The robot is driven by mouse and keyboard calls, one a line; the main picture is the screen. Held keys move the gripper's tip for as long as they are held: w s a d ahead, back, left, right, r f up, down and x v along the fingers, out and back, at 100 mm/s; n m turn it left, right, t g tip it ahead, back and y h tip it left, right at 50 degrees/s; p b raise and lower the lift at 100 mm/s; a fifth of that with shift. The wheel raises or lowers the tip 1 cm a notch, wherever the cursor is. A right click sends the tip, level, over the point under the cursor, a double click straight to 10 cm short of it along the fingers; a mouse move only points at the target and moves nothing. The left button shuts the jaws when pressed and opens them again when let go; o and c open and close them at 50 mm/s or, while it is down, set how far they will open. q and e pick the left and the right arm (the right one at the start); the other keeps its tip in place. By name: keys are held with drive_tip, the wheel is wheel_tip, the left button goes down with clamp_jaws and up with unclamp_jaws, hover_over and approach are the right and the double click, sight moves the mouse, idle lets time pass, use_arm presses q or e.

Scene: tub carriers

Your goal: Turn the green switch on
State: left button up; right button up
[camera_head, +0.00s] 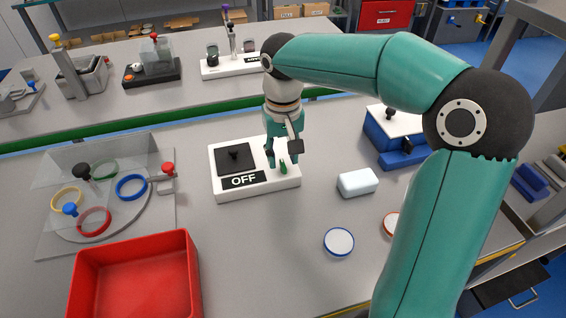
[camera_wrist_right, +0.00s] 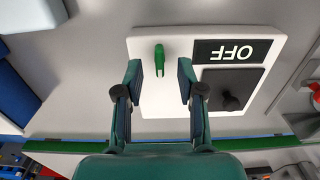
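The green switch (camera_head: 283,168) is a small green lever on a white switch box (camera_head: 214,190) with a black OFF label (camera_head: 243,181). In the right wrist view the green switch (camera_wrist_right: 160,60) stands between the two fingertips, with a gap on each side. My right gripper (camera_head: 283,163) is over the right part of the box, pointing down, open around the switch. It also shows in the right wrist view (camera_wrist_right: 158,82). A dark square plate with a black knob (camera_head: 235,155) is on the box's left part. My left gripper is not in view.
A white block (camera_head: 357,182) and a round blue-rimmed lid (camera_head: 339,242) lie right of the box. A red tub (camera_head: 190,262) stands at the front left, near a clear-covered ring tray (camera_head: 50,237). A blue box (camera_head: 378,137) stands behind the block.

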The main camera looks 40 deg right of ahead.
drive_tip(key=shift+f, duration=1.15)
clamp_jaws()
drive_tip(key=shift+s+d, duration=0.1)
